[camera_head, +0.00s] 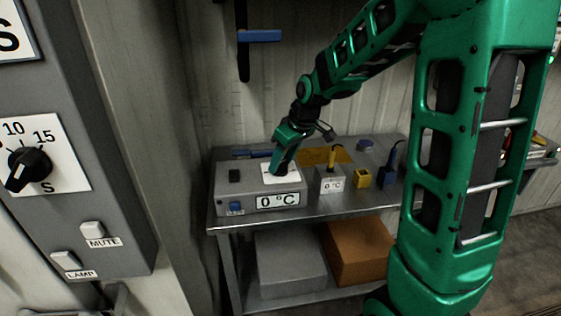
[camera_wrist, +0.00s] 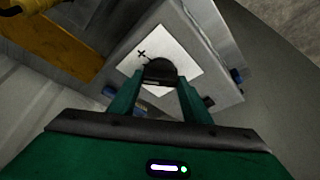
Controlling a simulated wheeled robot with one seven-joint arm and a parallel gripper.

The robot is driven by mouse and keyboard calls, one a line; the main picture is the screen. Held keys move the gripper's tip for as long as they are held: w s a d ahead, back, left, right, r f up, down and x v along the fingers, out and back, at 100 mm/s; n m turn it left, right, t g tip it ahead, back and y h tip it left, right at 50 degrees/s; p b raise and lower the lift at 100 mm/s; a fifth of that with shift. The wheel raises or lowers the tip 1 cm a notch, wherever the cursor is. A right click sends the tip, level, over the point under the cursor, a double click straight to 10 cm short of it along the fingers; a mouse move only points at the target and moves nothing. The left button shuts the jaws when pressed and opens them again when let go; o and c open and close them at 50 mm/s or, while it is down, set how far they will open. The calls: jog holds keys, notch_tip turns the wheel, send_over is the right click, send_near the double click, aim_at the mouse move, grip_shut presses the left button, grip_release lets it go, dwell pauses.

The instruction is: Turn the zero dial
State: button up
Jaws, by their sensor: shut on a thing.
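The zero dial (camera_wrist: 161,68) is a dark round knob on a white plate with a plus mark, seen in the wrist view. It sits on top of a grey box (camera_head: 228,202) whose front display (camera_head: 277,200) reads "0 °C". My gripper (camera_wrist: 158,82) is shut on the dial, with one finger at each side of it. In the head view my gripper (camera_head: 281,170) reaches down onto the white plate (camera_head: 268,179) and hides the dial. The dial's pointer cannot be made out.
The box stands on a grey metal bench (camera_head: 330,208). A grey panel with a black knob (camera_head: 28,168) stands at the left.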

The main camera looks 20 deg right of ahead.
jog(key=shift+w+r+m, duration=0.15)
jog(key=shift+m, duration=0.45)
jog(key=shift+h, duration=0.3)
jog(key=o, duration=1)
jog(key=shift+o, duration=0.2)
jog(key=a+v, duration=0.1)
jog(key=v, duration=0.9)
jog(key=shift+s+d+r, duration=0.2)
jog(key=shift+s+d, duration=0.1)
jog(key=shift+d, duration=0.15)
